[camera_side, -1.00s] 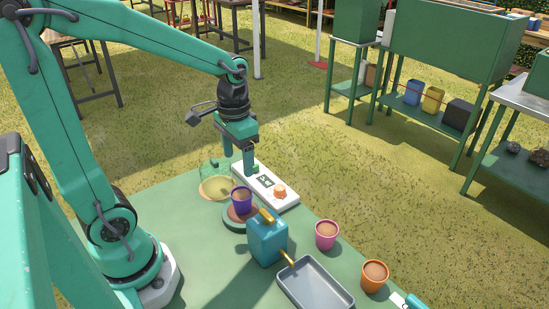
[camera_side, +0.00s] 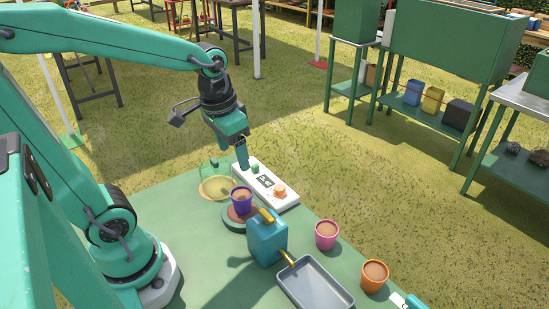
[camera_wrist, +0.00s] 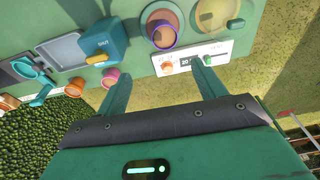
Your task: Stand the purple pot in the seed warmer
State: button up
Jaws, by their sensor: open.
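The purple pot (camera_side: 242,203) is filled with brown soil and stands upright on a low round base with a brown top (camera_side: 232,221). Its purple rim shows at the top of the wrist view (camera_wrist: 162,43). Beside it is a round yellow-floored dish with a clear cover (camera_side: 215,188). A white panel (camera_side: 281,199) with a display, an orange knob and a green control lies alongside. I cannot tell which of these parts make up the seed warmer. My gripper (camera_wrist: 160,72) is open and empty, above the white panel's far end; the side view shows it too (camera_side: 241,160).
A grey tray (camera_side: 314,288), a pink pot (camera_side: 327,234) and an orange pot (camera_side: 374,275) are to the right. The green table (camera_side: 205,268) is clear at front left.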

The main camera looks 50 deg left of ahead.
jog(key=s+d+r+t, duration=0.2)
jog(key=s+r+t, duration=0.1)
jog(key=s+r, duration=0.1)
jog(key=shift+s+r+t, duration=0.25)
jog(key=shift+s+t, duration=0.1)
jog(key=shift+t, duration=0.05)
